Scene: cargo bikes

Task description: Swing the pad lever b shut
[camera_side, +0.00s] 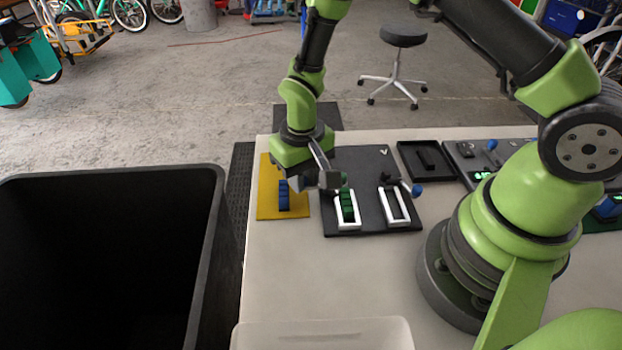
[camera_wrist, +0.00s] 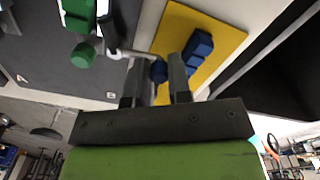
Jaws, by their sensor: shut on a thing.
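The black board (camera_side: 365,175) carries two white frames. The left frame (camera_side: 348,224) holds a green ribbed pad (camera_side: 347,205); the right frame (camera_side: 394,206) has a dark middle. My gripper (camera_side: 322,182) is low over the board's left side. In the wrist view my gripper (camera_wrist: 160,68) has its fingers shut around the blue knob (camera_wrist: 158,71) of a lever. Its grey rod (camera_wrist: 130,53) runs from the board out towards the yellow plate. A letter beside it is too small to read surely. Another lever with a blue knob (camera_side: 416,190) sticks out by the right frame.
A yellow plate (camera_side: 266,202) with blue ribbed pads (camera_side: 284,196) lies just left of the board. A black tray (camera_side: 403,160) and a grey panel (camera_side: 462,158) stand behind right. A large black bin (camera_side: 215,200) is left, and a pale container (camera_side: 320,328) is in front.

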